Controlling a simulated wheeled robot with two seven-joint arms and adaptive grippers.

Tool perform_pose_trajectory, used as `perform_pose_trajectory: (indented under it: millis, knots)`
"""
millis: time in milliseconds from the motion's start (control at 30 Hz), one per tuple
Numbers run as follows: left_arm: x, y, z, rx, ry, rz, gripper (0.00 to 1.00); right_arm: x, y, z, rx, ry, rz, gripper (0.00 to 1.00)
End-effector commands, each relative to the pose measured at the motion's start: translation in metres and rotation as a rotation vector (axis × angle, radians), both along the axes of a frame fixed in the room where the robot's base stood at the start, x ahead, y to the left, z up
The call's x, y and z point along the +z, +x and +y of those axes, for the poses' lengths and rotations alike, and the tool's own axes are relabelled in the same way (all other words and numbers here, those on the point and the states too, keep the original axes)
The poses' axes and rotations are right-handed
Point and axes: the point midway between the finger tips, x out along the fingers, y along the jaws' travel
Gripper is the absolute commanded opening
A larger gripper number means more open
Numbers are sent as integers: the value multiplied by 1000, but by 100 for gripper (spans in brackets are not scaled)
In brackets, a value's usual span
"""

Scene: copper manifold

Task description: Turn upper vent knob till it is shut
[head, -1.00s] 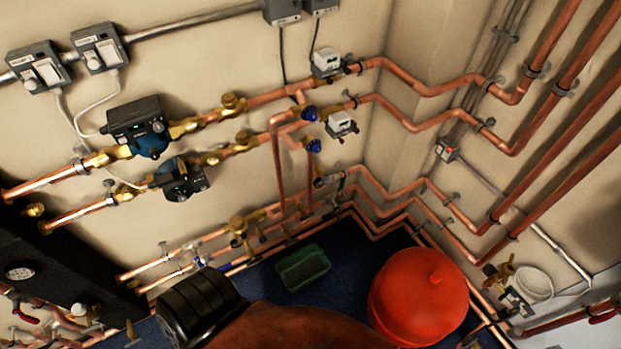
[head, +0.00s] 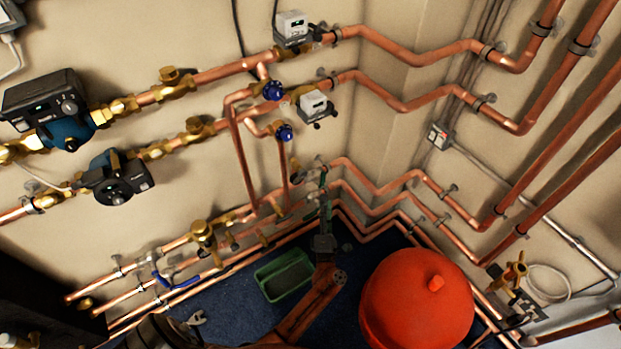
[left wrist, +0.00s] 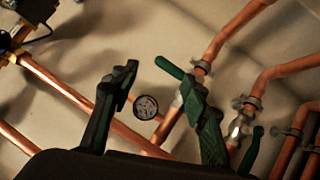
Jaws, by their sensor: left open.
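Two blue vent knobs sit on thin copper risers at the wall pipes in the head view. The upper vent knob (head: 274,90) is higher and slightly left of the lower blue knob (head: 285,132). My left gripper (head: 322,213) is well below and to the right of both knobs, near the low pipes by the corner. In the left wrist view its two fingers (left wrist: 158,115) are spread apart, with a round gauge (left wrist: 146,107) showing between them. I make out no blue knob in that view. My right gripper is not in view.
Two pumps (head: 63,110) (head: 118,178) sit on the pipes at left. A red tank (head: 417,300) stands right of my arm. A green tray (head: 284,275) lies on the blue floor. Small white valve actuators (head: 292,27) (head: 314,104) flank the knobs.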

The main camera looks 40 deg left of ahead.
Motion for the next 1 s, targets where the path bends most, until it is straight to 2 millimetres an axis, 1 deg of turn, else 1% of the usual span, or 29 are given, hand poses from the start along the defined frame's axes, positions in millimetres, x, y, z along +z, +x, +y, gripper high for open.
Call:
perform_pose_trajectory:
  millis: [33, 100, 167, 200, 300, 400, 467, 567, 800, 1000]
  knots:
    - [13, 7, 11, 71, -156, -147, 42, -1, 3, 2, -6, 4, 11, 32]
    - [41, 6, 26, 159, -369, -341, 42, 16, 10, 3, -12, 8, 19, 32]
    - [55, 3, 35, 220, -531, -481, 42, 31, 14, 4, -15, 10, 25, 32]
    - [61, 0, 38, 254, -626, -559, 42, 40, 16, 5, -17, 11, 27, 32]
    - [68, -5, 42, 316, -808, -700, 42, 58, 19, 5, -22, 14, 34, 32]
    - [71, -8, 42, 351, -914, -776, 42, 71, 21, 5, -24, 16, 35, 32]
    - [72, -9, 43, 361, -947, -799, 42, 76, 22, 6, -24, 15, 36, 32]
    - [73, -6, 52, 366, -960, -811, 42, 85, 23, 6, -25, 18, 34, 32]
    - [73, 9, 87, 364, -954, -808, 42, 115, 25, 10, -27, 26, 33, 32]
    - [74, 18, 108, 363, -953, -806, 42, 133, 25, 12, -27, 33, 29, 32]
